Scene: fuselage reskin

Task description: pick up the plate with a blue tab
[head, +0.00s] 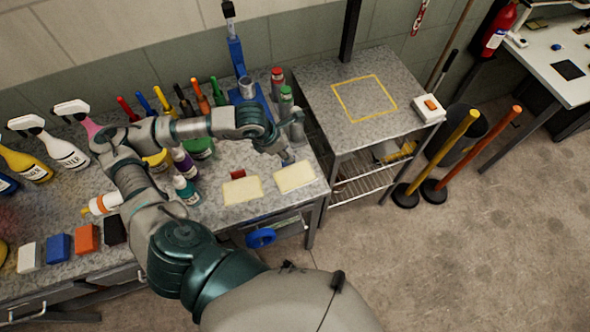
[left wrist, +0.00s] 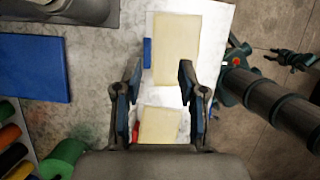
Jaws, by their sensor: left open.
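Two cream plates lie flat on the speckled bench. The right plate (head: 294,177) shows at the top of the left wrist view (left wrist: 177,50), with a blue tab (left wrist: 147,53) on its left edge there. The left plate (head: 242,190) shows lower in that view (left wrist: 160,126), with a red tab (left wrist: 136,131). My left gripper (head: 286,157) is open and empty, above the bench at the back edge of the right plate. A dark gripper (left wrist: 290,59), apparently my right one, shows over the floor.
Coloured blocks such as an orange one (head: 87,238) lie at the left. A steel cart (head: 328,92) with a yellow outlined square (head: 365,98) stands to the right, its top mostly clear.

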